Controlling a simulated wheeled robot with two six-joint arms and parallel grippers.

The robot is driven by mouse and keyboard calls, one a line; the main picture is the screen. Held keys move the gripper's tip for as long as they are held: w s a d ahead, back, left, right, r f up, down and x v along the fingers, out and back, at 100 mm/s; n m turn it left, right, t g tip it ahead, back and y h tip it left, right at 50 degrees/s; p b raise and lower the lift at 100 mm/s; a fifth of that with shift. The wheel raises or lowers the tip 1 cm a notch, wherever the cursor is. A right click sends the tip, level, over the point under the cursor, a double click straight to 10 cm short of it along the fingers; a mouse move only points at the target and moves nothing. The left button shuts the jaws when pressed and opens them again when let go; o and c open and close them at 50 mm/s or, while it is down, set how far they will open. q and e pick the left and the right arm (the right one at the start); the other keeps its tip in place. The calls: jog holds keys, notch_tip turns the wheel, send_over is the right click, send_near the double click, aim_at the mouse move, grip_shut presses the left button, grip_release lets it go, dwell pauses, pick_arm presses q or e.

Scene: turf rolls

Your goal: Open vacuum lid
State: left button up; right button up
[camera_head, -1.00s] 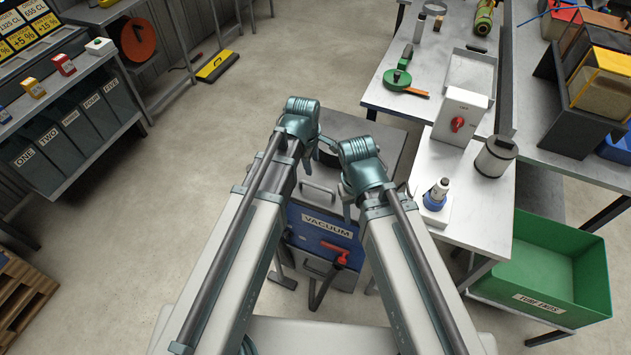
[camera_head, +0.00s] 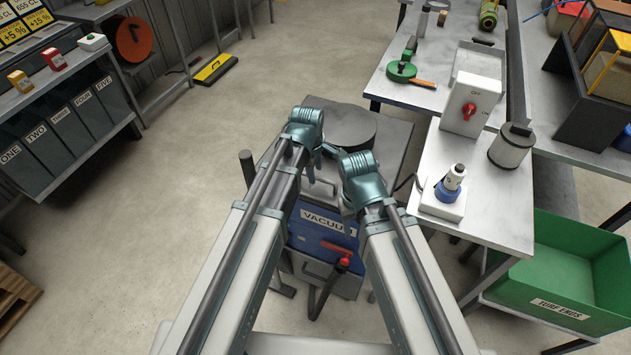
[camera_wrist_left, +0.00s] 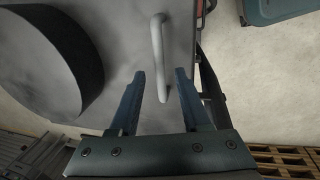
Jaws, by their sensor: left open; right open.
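The vacuum (camera_head: 318,222) is a grey box with a blue labelled front panel and a red lever (camera_head: 338,250). Its grey lid (camera_head: 385,135) lies flat and carries a dark round drum (camera_head: 340,126). A pale bar handle (camera_wrist_left: 157,50) stands near the lid's front edge. My left gripper (camera_head: 318,158) is over the lid. In the left wrist view its open fingers (camera_wrist_left: 160,78) are on either side of the handle's near end; I cannot tell whether they touch it. My right gripper (camera_head: 347,206), open, is close to the front panel, its fingertips partly hidden.
A white workbench (camera_head: 480,195) with a switch box (camera_head: 470,105) and a grey canister (camera_head: 510,147) stands close on the right. A green bin (camera_head: 565,270) is below it. The floor to the left is open, up to the shelf with numbered bins (camera_head: 70,125).

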pick_arm(q)
jog(key=shift+w+d+f+b, duration=0.15)
jog(key=shift+f+b, duration=0.25)
jog(key=shift+f, duration=0.4)
grip_shut()
dwell(0.9)
